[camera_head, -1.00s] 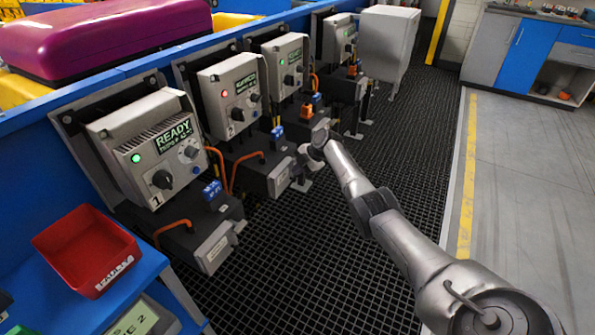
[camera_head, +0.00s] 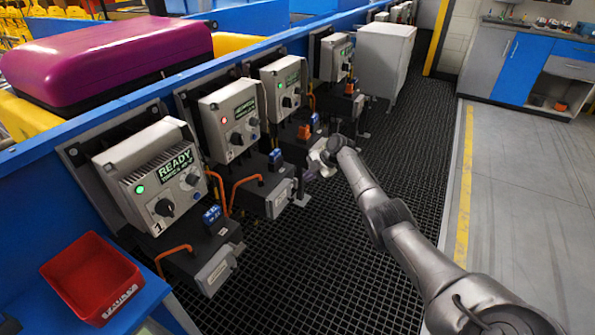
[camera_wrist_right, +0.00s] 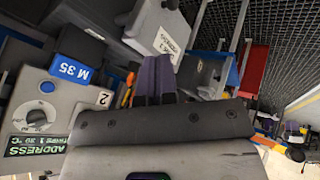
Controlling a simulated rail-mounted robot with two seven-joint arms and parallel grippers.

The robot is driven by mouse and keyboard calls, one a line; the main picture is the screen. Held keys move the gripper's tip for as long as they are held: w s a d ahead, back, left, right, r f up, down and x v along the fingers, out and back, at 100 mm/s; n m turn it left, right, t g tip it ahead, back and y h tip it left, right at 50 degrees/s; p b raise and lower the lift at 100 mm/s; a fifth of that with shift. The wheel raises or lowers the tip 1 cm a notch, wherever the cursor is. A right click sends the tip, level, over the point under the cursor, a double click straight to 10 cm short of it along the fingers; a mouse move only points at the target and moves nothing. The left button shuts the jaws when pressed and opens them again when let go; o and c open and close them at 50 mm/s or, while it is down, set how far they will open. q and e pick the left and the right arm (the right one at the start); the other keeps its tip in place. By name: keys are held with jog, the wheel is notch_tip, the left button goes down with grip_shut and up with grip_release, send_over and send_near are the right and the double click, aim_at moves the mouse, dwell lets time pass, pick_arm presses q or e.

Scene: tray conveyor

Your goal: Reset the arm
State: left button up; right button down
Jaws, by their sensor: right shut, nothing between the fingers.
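My right arm reaches from the lower right of the head view over the dark grated floor, toward the row of drive units. My right gripper (camera_head: 310,174) is at its far end, small and partly hidden behind the wrist. In the right wrist view its purple fingers (camera_wrist_right: 158,77) are together with nothing held between them. They point toward a grey box with a white label. My left gripper is not in view.
Control boxes (camera_head: 155,178) line the blue conveyor side, with motors and orange cables below. A red bin (camera_head: 92,279) sits on a blue surface at lower left. A purple case (camera_head: 110,60) lies on the conveyor. The grated walkway (camera_head: 330,270) is open.

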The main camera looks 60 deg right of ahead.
jog(key=shift+s+d+r, duration=0.3)
jog(key=shift+s+r, duration=0.05)
jog(key=shift+r, duration=0.25)
